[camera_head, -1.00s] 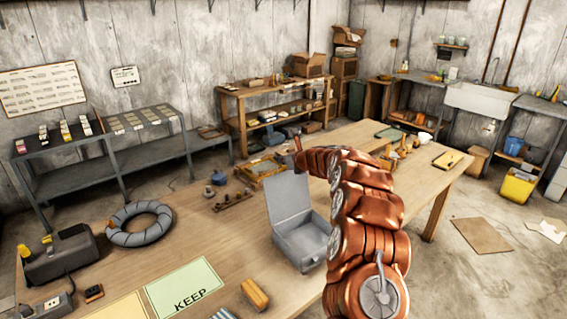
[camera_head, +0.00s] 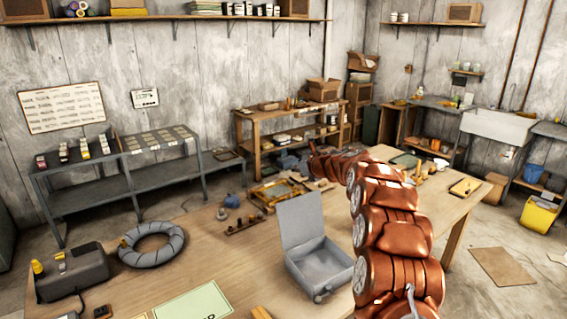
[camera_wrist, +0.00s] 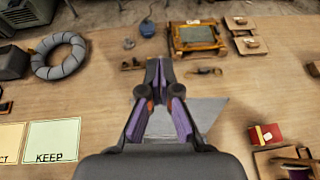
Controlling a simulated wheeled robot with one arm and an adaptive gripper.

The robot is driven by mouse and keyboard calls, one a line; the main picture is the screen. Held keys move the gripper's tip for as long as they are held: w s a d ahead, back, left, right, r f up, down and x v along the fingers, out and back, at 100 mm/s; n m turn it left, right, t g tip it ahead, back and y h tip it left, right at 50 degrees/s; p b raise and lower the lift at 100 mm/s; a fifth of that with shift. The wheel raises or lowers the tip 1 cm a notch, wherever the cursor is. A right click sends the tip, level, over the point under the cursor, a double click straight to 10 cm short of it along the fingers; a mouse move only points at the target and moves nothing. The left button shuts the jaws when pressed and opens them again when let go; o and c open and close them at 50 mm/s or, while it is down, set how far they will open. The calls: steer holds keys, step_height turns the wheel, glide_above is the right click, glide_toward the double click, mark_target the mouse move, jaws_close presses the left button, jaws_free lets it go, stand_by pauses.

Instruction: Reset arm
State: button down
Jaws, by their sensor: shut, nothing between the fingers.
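My arm, in copper-coloured segments, rises at the right of the head view and bends over the wooden table (camera_head: 190,262). My gripper (camera_wrist: 160,66) shows in the wrist view with its fingertips together and nothing between them. It is above the table, over the grey box. The grey box (camera_head: 318,268) stands on the table left of my arm, with its lid raised. In the wrist view part of a grey surface (camera_wrist: 205,112) shows behind the fingers; the rest of the box is hidden by my gripper.
A grey ring (camera_head: 151,244) and a dark machine (camera_head: 72,272) are at the table's left. A green KEEP sheet (camera_head: 193,303) lies near the front. A framed tray (camera_head: 277,192) and small wooden pieces sit toward the back. A red box (camera_wrist: 265,134) lies right in the wrist view.

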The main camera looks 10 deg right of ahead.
steer(key=s+a+r+n+g+y, duration=0.2)
steer(key=s+a+r+n+g, duration=0.15)
steer(key=s+a+n, duration=0.7)
steer(key=s+a+f+n+g+b, duration=0.1)
steer(key=s+a+n+g, duration=0.2)
steer(key=s, duration=0.8)
steer(key=s+a+f+n+g, duration=0.15)
steer(key=s+n, duration=0.25)
steer(key=s, duration=0.6)
steer(key=s+d+f+n+g+h, duration=0.2)
steer(key=s+d+n, duration=0.1)
steer(key=s, duration=1)
steer(key=s+d+f+n+g+h, duration=0.2)
steer(key=s+n, duration=0.4)
steer(key=s, duration=0.7)
steer(key=s+d+f+n+g+h, duration=0.2)
steer(key=s+d+f+n, duration=0.1)
steer(key=s, duration=1)
steer(key=shift+s+d+f+n+h+b, duration=0.2)
steer(key=shift+d+f+n+h+b, duration=0.25)
steer(key=shift+n, duration=0.8)
